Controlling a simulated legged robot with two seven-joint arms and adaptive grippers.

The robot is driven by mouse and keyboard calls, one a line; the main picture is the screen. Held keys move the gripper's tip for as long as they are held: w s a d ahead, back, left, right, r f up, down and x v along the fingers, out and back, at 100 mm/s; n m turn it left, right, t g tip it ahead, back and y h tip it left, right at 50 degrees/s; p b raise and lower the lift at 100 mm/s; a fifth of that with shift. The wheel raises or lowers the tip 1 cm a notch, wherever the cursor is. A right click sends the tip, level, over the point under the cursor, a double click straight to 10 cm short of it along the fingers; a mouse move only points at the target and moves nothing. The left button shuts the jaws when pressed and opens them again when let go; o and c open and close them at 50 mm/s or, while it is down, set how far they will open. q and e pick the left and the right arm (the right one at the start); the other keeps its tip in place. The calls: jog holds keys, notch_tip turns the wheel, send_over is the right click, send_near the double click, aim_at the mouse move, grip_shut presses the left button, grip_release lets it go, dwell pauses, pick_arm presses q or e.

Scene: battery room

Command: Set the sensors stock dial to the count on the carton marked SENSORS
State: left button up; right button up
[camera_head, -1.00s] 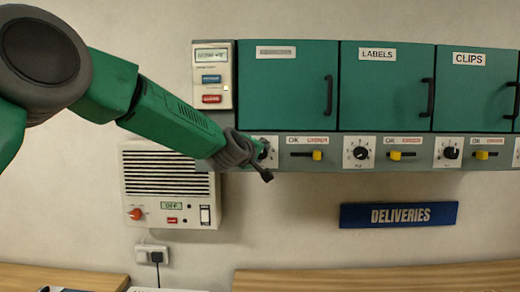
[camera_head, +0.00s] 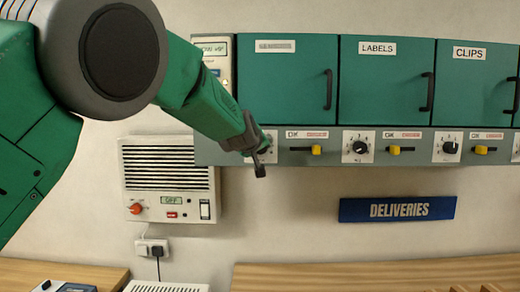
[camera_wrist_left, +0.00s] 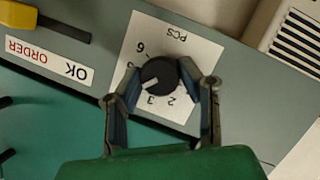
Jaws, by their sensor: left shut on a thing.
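The black dial knob (camera_wrist_left: 160,75) sits on a white plate marked PCS (camera_wrist_left: 177,38), seen upside down in the left wrist view. My left gripper (camera_wrist_left: 162,90) is shut on the knob, one finger on each side. The knob's white pointer line points lower left, between the visible 3 and 5; a finger partly covers that side. In the head view my left gripper (camera_head: 259,152) is at the leftmost dial plate (camera_head: 272,155), hiding most of it, below a green door with a faint, unreadable label (camera_head: 275,46). No carton marked SENSORS shows. My right gripper is not in view.
Beside the dial is an OK/ORDER yellow slider (camera_head: 316,150). Further right are the LABELS dial (camera_head: 360,147) and CLIPS dial (camera_head: 450,148). A vented wall unit (camera_head: 168,180) hangs below left, a DELIVERIES sign (camera_head: 398,209) below right. Wooden surfaces (camera_head: 380,276) lie at the bottom.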

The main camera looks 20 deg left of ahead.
pick_arm(q)
jog(key=shift+d+f, duration=0.2)
jog(key=shift+f, duration=0.4)
jog(key=o, duration=1.1)
jog(key=shift+w+r, duration=0.15)
jog(key=v, duration=1.1)
jog(key=shift+s+r, duration=0.2)
jog(key=shift+s, duration=0.15)
